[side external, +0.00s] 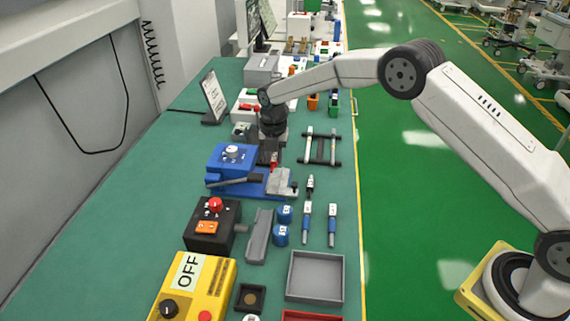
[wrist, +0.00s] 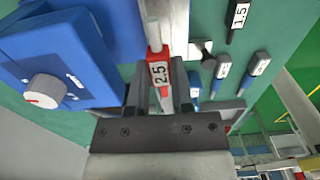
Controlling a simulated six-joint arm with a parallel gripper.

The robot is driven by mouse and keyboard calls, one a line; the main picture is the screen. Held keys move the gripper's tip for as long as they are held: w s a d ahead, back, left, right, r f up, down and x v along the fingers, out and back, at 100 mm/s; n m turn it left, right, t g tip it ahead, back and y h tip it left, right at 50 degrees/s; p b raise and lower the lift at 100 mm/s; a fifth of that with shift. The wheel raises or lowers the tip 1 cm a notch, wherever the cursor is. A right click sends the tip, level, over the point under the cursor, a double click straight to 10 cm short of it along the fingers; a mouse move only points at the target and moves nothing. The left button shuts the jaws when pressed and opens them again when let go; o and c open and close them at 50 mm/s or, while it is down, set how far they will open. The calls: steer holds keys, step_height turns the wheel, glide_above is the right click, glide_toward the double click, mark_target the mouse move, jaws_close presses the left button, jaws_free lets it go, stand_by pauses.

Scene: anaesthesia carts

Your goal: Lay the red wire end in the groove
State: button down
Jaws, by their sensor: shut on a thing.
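My gripper (wrist: 158,92) is shut on the red wire end (wrist: 158,60), which carries a white "2.5" label. It also shows in the side view as a small red piece (side external: 274,161) under my gripper (side external: 270,154). A pale rod-like part (wrist: 151,22) runs on from the red piece, over or beside a grey block (wrist: 178,28). In the side view this grey block (side external: 280,182) sits at the right end of the blue device (side external: 228,160). I cannot make out the groove, nor whether the wire end touches the block.
The blue device has a white knob (side external: 232,151) and a dark lever close to my gripper. Blue-handled tools (side external: 332,225), blue cylinders (side external: 281,235) and an empty grey tray (side external: 315,277) lie nearer the camera. The left of the mat is clear.

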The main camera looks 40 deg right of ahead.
mark_target(275, 179)
steer(key=shift+f, duration=0.1)
steer(key=shift+f, duration=2.65)
steer(key=shift+c, duration=2.1)
jaws_free()
steer(key=shift+r, duration=3.9)
